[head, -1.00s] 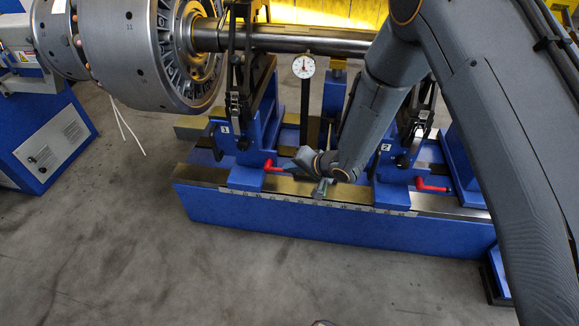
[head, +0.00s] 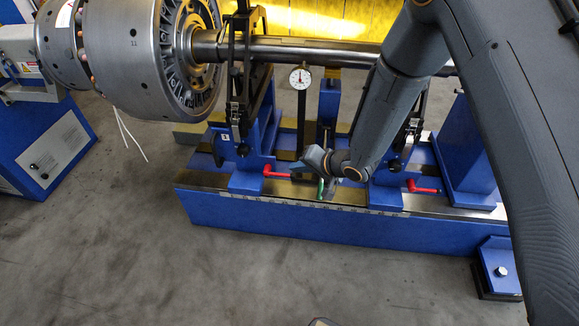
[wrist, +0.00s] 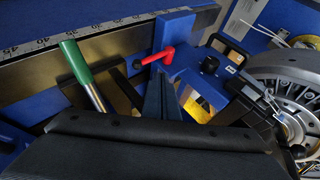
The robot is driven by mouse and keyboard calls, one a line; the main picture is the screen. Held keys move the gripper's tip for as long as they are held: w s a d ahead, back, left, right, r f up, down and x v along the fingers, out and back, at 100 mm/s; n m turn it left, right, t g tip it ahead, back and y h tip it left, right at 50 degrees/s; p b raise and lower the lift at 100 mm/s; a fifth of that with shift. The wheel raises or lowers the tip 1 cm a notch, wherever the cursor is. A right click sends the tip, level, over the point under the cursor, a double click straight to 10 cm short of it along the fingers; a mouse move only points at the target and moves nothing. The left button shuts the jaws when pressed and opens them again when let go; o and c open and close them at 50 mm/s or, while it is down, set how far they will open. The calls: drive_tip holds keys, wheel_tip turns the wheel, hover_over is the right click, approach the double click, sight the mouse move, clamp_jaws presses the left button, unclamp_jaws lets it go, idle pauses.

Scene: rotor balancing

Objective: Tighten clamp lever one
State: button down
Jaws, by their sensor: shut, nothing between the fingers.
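Clamp lever one is a red lever (head: 278,173) at the foot of the left blue pedestal (head: 246,150), whose plate carries a number. The lever also shows in the wrist view (wrist: 158,57), beside the end of a blue clamp block. My gripper (head: 316,160) is just right of the lever, low over the machine bed, and appears apart from it. In the wrist view its narrow dark fingers (wrist: 160,97) are shut and empty, pointing toward the lever. Part of the gripper is hidden by its dark housing.
A green-ended metal rod (wrist: 78,62) shows beside my fingers; what bears it is unclear. A second red lever (head: 424,187) is on the right pedestal. A dial gauge (head: 300,78) stands between the pedestals. The rotor (head: 150,60) and shaft lie above. Floor in front is clear.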

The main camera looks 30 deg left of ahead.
drive_tip(key=v, duration=0.6)
drive_tip(key=shift+d+f+p, duration=0.3)
drive_tip(key=shift+d+p, duration=0.05)
drive_tip(key=shift+p, duration=0.1)
drive_tip(key=w+d+r+t+h, duration=0.35)
drive_tip(key=w+d+r, duration=0.25)
drive_tip(key=d+r, duration=0.25)
drive_tip(key=s+d+r+h, duration=0.1)
drive_tip(key=d+r+h, duration=0.1)
drive_tip(key=d+r, duration=0.35)
drive_tip(key=s+d+r+h, duration=0.1)
drive_tip(key=d+r+h, duration=0.15)
drive_tip(key=d, duration=0.55)
drive_tip(key=s+d+r+g, duration=0.2)
drive_tip(key=s+d+r, duration=0.2)
drive_tip(key=s, duration=0.4)
drive_tip(key=s+d+r+g+h+p, duration=0.1)
drive_tip(key=s+d+r+g, duration=0.1)
drive_tip(key=s+d+r, duration=0.35)
drive_tip(key=s+d+r+g, duration=0.2)
drive_tip(key=s, duration=0.8)
drive_tip(key=d+r+m+p, duration=0.2)
drive_tip(key=d+r+p, duration=0.7)
drive_tip(key=p, duration=0.8)
drive_tip(key=shift+w+h, duration=0.25)
drive_tip(key=shift+h, duration=0.15)
